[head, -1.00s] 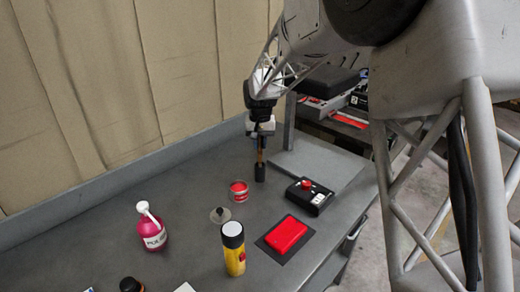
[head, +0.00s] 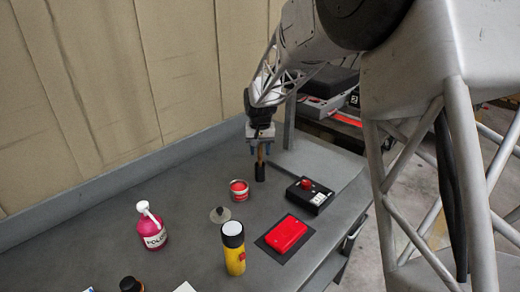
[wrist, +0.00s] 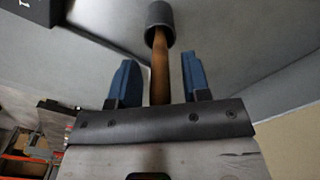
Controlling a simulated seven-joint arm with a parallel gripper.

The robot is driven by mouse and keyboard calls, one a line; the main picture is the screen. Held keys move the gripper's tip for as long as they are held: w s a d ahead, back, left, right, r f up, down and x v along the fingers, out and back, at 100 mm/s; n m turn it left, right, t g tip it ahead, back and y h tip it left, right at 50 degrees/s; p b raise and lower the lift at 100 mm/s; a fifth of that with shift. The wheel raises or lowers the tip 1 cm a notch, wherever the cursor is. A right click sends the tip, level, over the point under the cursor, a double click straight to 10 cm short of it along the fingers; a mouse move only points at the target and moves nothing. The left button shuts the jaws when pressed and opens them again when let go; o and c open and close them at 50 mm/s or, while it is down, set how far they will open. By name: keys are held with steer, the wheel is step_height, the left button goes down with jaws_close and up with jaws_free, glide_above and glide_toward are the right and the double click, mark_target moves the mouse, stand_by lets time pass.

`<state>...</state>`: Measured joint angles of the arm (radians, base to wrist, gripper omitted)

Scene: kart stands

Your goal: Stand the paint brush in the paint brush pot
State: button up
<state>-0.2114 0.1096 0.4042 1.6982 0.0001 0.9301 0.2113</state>
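The dark cylindrical paint brush pot (head: 260,173) stands upright on the grey bench. The paint brush (head: 260,154), with a brown handle, stands upright with its lower end inside the pot. In the wrist view the handle (wrist: 160,62) runs into the mouth of the pot (wrist: 160,17). My gripper (head: 260,149) is above the pot. In the wrist view its blue fingers (wrist: 158,75) are apart, one on each side of the handle, with a gap on both sides. The brush's lower end is hidden in the pot.
A red tin (head: 239,191) stands close to the pot, left and in front. A black box with a red button (head: 309,195) is to the right. A red block (head: 287,233), a yellow torch (head: 234,257) and a pink bottle (head: 152,229) stand nearer. A wall runs behind.

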step_height(320, 180, up, 12)
steer(key=shift+f, duration=0.15)
steer(key=shift+r, duration=0.3)
stand_by(0.5)
steer(key=shift+s, duration=0.1)
stand_by(0.7)
steer(key=shift+s+d+r, duration=0.15)
steer(key=shift+s+d, duration=0.05)
steer(key=s+d+r, duration=0.2)
steer(key=s+d, duration=0.1)
steer(key=s, duration=0.3)
steer(key=s+d+r, duration=0.3)
steer(key=s+d, duration=0.1)
steer(key=s, duration=0.3)
steer(key=s+d+f+t, duration=0.1)
steer(key=s+d+f, duration=0.1)
steer(key=s, duration=0.9)
steer(key=s+d+f, duration=0.1)
steer(key=s+d, duration=0.3)
steer(key=s, duration=0.6)
steer(key=s+d+f+t, duration=0.1)
steer(key=s+d+f, duration=0.1)
steer(key=s, duration=0.9)
steer(key=shift+s+d+f+t, duration=0.3)
steer(key=shift+s+d, duration=0.05)
steer(key=shift+d, duration=0.3)
